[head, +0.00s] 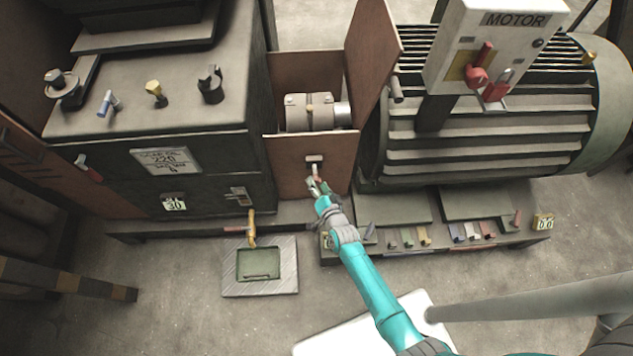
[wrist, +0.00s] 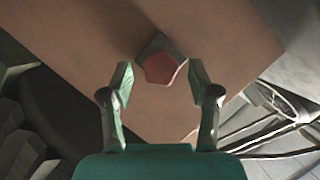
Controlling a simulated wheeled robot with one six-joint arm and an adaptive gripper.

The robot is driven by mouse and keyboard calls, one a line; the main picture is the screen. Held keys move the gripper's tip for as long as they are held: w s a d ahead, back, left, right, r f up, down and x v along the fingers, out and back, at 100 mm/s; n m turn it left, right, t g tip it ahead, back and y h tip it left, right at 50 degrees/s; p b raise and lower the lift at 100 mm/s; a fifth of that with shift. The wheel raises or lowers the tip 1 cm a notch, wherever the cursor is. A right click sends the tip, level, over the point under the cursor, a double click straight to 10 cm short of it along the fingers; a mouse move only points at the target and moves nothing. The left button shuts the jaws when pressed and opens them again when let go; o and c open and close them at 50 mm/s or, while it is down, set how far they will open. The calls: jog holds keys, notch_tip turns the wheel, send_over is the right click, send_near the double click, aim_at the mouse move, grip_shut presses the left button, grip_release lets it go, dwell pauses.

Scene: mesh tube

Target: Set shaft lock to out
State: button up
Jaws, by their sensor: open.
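A small red knob or handle (wrist: 160,69) on a dark mount stands on the brown panel, and I take it to be the shaft lock. No label on it is readable. In the head view, a small pale fitting (head: 314,160) shows on the brown front panel, just above my gripper (head: 314,184). In the wrist view, my gripper (wrist: 161,85) is open and empty, with one finger on each side of the red knob in the picture. I see no contact. The fingers partly hide this spot in the head view, and I cannot tell which position the lock is in.
The brown guard box (head: 290,160) holds a metal coupling (head: 310,115), its door (head: 372,50) swung up at right. A dark gearbox (head: 150,120) stands left, the finned motor (head: 490,130) right. Small coloured levers (head: 424,236) line the base at right. A yellow-handled lever (head: 251,228) stands left.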

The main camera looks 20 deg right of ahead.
jog(key=v, duration=1)
jog(key=shift+s, duration=0.2)
jog(key=shift+s, duration=0.1)
jog(key=s+r+n, duration=0.2)
jog(key=s+r, duration=0.4)
jog(key=s, duration=0.4)
jog(key=s+r+n, duration=0.3)
jog(key=s+r, duration=0.2)
jog(key=s, duration=0.5)
jog(key=s+r+n, duration=0.2)
jog(key=s+r, duration=0.3)
jog(key=r, duration=0.4)
jog(key=s+r+n, duration=0.2)
jog(key=s+r, duration=0.4)
jog(key=r, duration=0.4)
jog(key=shift+n+y, duration=0.3)
jog(key=shift+n, duration=0.1)
jog(key=shift+s+d+r, duration=0.15)
